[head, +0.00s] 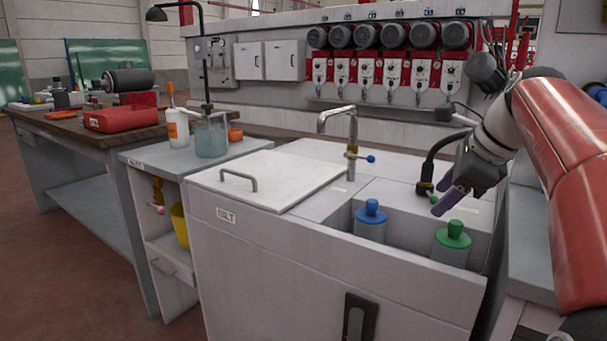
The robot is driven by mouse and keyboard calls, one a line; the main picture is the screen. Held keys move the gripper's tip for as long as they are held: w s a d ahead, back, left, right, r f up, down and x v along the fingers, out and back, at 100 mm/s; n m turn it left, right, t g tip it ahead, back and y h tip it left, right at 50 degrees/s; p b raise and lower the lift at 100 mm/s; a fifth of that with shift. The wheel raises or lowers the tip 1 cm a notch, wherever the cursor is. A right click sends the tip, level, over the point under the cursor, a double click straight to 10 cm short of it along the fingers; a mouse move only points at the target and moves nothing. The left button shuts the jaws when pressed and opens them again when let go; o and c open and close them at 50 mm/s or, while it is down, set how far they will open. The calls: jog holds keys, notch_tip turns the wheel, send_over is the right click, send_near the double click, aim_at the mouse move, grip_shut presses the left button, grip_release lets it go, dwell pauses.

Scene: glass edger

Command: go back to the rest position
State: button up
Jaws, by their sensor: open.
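My gripper (447,196) hangs at the right of the head view, at the end of my red and white arm. Its fingers are apart and nothing shows between them. It is above the right part of the open recess in the white cabinet (270,255). A grey canister with a green cap (453,235) stands in the recess below it, apart from the fingers. A canister with a blue cap (371,212) stands to the left in the same recess.
A faucet (352,135) and a black bent hose (430,165) rise near my gripper. A lid with a handle (265,182) covers the cabinet's left part. A glass beaker (211,137) and a white bottle (177,127) stand further left. Several motors line the machine behind.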

jog(key=s+a+f+n, duration=0.2)
jog(key=s+n, duration=0.1)
jog(key=s+a+f+n+h, duration=0.1)
jog(key=s+a+f+n, duration=0.1)
jog(key=s+f+n, duration=0.1)
jog(key=s+a+f+n, duration=0.2)
jog(key=s+n, duration=0.2)
jog(key=shift+s+a+f, duration=0.1)
jog(key=shift+a+f, duration=0.2)
jog(key=shift+f, duration=0.05)
jog(key=s+a+f+n+h, duration=0.2)
jog(key=s+f+n, duration=0.9)
jog(key=f+n, duration=0.1)
jog(key=shift+s+a+f+n, duration=0.3)
jog(key=shift+a+f+n, duration=0.1)
jog(key=shift+f, duration=0.4)
